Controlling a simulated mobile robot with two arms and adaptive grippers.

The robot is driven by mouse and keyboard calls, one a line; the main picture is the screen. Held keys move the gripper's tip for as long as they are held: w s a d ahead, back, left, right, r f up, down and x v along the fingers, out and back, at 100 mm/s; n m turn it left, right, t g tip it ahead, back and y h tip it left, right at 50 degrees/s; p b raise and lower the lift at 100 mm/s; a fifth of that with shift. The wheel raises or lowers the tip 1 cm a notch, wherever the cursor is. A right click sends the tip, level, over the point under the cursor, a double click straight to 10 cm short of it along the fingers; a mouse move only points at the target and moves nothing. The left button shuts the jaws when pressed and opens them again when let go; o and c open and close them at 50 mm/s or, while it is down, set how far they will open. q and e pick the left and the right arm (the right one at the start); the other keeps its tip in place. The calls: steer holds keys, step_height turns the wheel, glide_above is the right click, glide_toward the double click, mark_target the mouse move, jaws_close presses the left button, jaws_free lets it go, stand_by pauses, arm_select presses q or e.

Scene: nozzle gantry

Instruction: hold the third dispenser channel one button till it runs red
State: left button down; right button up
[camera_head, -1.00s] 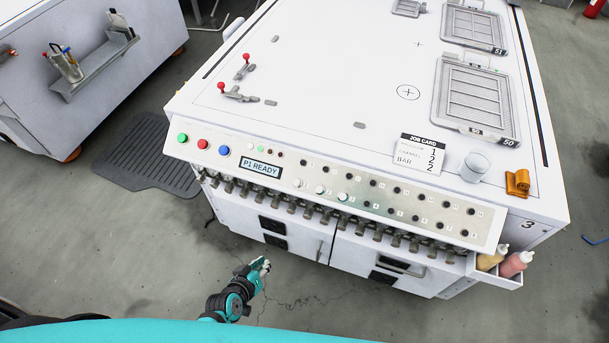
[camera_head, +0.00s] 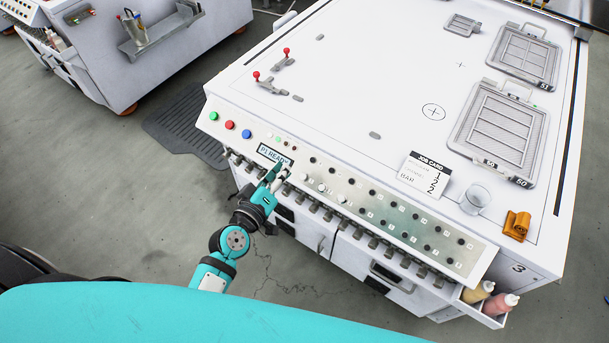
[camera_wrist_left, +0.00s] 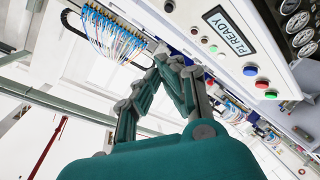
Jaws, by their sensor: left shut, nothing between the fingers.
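The white dispenser machine marked 3 (camera_head: 518,268) has a sloped front panel with a display (camera_head: 273,155) that reads P1 READY. The same display shows in the left wrist view (camera_wrist_left: 229,30). Left of it are green (camera_head: 213,116), red (camera_head: 229,124) and blue (camera_head: 246,134) buttons. Right of it run rows of small dark round fittings (camera_head: 372,193) and a few pale caps (camera_head: 322,188); their labels are too small to read. My left gripper (camera_head: 279,172) is shut and empty at the panel's lower edge, just below the display. Contact with the panel cannot be told. My right gripper is out of view.
A row of nozzles (camera_head: 358,233) hangs under the panel. The top carries a job card (camera_head: 424,173) reading 1, 2, 2, a clear cup (camera_head: 475,198), an orange clamp (camera_head: 516,225) and grey screens. Bottles (camera_head: 500,304) sit at the right corner. Another white machine (camera_head: 180,60) stands at left.

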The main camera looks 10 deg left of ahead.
mark_target(303, 177)
arm_select(q)
steer(key=shift+w+d+f+b, duration=0.3)
steer(key=shift+w+f+b, duration=0.5)
steer(key=shift+f+b, duration=0.35)
steer(key=shift+w+d+f+b, duration=0.25)
steer(key=shift+w+f+b, duration=0.65)
steer(key=shift+f, duration=0.4)
steer(key=shift+w+d+f+b, duration=0.3)
steer(key=shift+w+f+b, duration=0.4)
steer(key=shift+f+b, duration=0.5)
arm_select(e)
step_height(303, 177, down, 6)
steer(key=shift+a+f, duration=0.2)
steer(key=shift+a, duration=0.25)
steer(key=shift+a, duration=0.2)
arm_select(q)
steer(key=shift+f, duration=0.1)
steer(key=shift+w+f, duration=0.2)
steer(key=shift+f, duration=0.05)
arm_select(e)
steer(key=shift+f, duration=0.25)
arm_select(q)
steer(key=shift+w+f+b, duration=0.1)
steer(key=shift+f+b, duration=0.05)
steer(key=shift+b, duration=0.15)
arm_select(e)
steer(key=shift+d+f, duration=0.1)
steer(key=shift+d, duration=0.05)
